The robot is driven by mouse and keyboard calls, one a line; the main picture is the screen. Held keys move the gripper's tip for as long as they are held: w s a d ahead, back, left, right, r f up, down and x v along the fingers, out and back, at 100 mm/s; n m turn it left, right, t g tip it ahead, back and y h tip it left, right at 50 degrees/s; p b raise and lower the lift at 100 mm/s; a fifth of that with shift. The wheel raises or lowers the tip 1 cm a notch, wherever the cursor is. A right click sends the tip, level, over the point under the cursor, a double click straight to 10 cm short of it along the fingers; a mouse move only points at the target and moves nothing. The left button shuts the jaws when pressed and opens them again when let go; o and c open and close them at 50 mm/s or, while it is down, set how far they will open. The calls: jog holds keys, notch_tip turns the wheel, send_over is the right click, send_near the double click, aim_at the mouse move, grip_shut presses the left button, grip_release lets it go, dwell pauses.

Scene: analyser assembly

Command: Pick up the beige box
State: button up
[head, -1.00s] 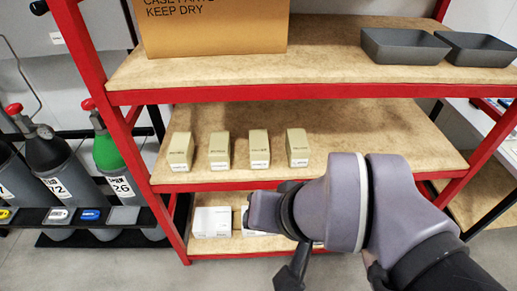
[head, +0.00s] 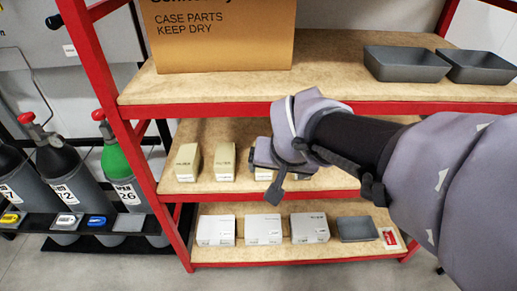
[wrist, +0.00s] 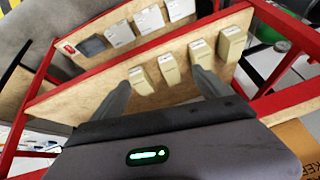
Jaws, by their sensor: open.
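Several beige boxes stand in a row on the middle shelf. In the head view, the leftmost (head: 187,162) and the second (head: 225,162) show clearly. The others to their right are partly hidden by my gripper (head: 262,152), which is in front of that part of the shelf. In the wrist view, the row runs from a box at the right (wrist: 231,43) through one near the right finger (wrist: 200,53) and a middle one (wrist: 169,68) to one by the left finger (wrist: 140,80). My gripper is open and empty, its fingers apart and pointing towards the row.
The red-framed rack has an upper shelf (head: 340,92) with a large cardboard box (head: 215,45) and dark trays (head: 405,64). Below, white boxes (head: 263,230), a dark tray (head: 357,228) and a red-and-white item (head: 389,238) lie on the bottom shelf. Gas cylinders (head: 120,165) stand at the left.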

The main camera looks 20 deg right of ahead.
jog(key=w+d+f+p, duration=0.1)
jog(key=w+f, duration=0.2)
jog(key=w, duration=0.3)
jog(key=w+d+f+n+h+p, duration=0.1)
jog(key=w+f, duration=0.1)
jog(key=w, duration=0.3)
jog(key=w+d+f+p, duration=0.1)
jog(key=w+f, duration=0.2)
jog(key=w, duration=0.3)
jog(key=shift+n, duration=0.4)
jog(key=b+x, duration=0.1)
jog(key=x, duration=0.6)
jog(key=b+x, duration=0.1)
jog(key=x, duration=0.6)
jog(key=b+x, duration=0.1)
jog(key=x, duration=0.6)
jog(key=shift+w+a+r, duration=0.1)
jog(key=shift+w+a, duration=0.1)
jog(key=shift+a, duration=0.2)
jog(key=c, duration=1.8)
jog(key=shift+r, duration=0.1)
jog(key=shift+c, duration=0.2)
